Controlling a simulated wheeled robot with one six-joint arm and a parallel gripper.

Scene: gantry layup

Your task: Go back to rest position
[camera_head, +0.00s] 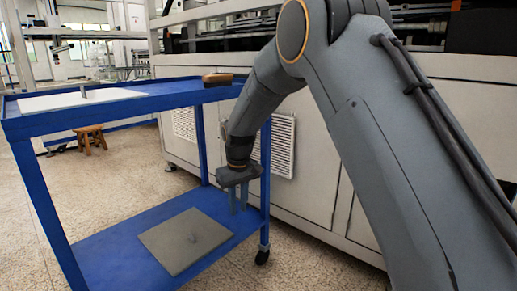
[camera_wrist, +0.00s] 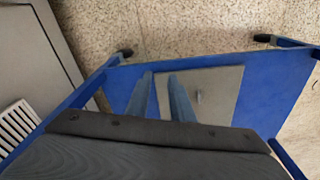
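My gripper (camera_head: 238,210) hangs pointing down at the right side of the blue cart, below the level of its top shelf. Its two fingers are apart with nothing between them; they also show in the wrist view (camera_wrist: 160,82). Below it, a flat grey plate (camera_head: 165,245) with a small knob (camera_head: 193,238) lies on the cart's lower shelf (camera_head: 105,258). The plate also shows in the wrist view (camera_wrist: 222,90), apart from the fingers.
The cart's top shelf (camera_head: 150,100) carries a white sheet (camera_head: 60,101) with a small upright peg. A brown object (camera_head: 217,79) sits at its far right corner. A large pale machine (camera_head: 310,165) stands close behind. A wooden stool (camera_head: 90,137) is beyond the cart.

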